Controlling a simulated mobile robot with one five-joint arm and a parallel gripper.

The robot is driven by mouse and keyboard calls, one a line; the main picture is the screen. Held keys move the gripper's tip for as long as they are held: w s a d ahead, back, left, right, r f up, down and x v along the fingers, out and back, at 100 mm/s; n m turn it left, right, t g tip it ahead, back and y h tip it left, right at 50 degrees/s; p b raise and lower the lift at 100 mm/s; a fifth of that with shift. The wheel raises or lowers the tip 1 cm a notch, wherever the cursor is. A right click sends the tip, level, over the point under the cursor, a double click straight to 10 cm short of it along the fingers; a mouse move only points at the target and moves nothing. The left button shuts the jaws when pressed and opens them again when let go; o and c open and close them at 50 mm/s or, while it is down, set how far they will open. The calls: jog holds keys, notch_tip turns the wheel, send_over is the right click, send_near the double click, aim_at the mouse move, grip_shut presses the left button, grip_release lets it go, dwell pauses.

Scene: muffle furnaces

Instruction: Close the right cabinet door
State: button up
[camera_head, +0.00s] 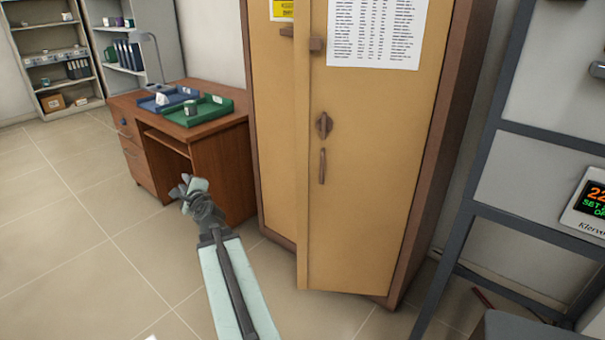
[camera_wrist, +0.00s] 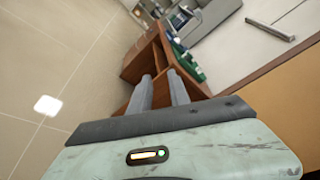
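The right cabinet door (camera_head: 375,175) is a tan panel with a printed list at its top, a brown knob and a slim handle (camera_head: 322,166). It stands slightly ajar, its free left edge out in front of the left door (camera_head: 276,130). The brown cabinet frame (camera_head: 425,160) shows along its right side. My gripper (camera_head: 189,188) is left of the cabinet, in front of the desk, apart from the door. In the wrist view its two grey fingers (camera_wrist: 160,82) are apart, with nothing seen between them. A tan panel (camera_wrist: 285,100) shows at that view's right edge.
A brown desk (camera_head: 205,150) with a green tray (camera_head: 200,110) and a blue tray (camera_head: 165,99) stands behind my gripper. A grey metal frame (camera_head: 480,150) with a lit display (camera_head: 592,200) stands right of the cabinet. The tiled floor at left (camera_head: 70,230) is clear.

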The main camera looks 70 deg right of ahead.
jog(key=s+d+m+g+h, duration=0.3)
jog(key=s+d+m+h, duration=0.3)
jog(key=s+d, duration=0.45)
jog(key=m+g+h+b, duration=0.3)
jog(key=m+g, duration=0.8)
jog(key=m, duration=0.7)
send_near(323, 163)
jog(key=w+d+f, duration=0.1)
jog(key=d+f, duration=0.1)
jog(key=d, duration=1.1)
jog(key=shift+w, duration=0.25)
grip_shut()
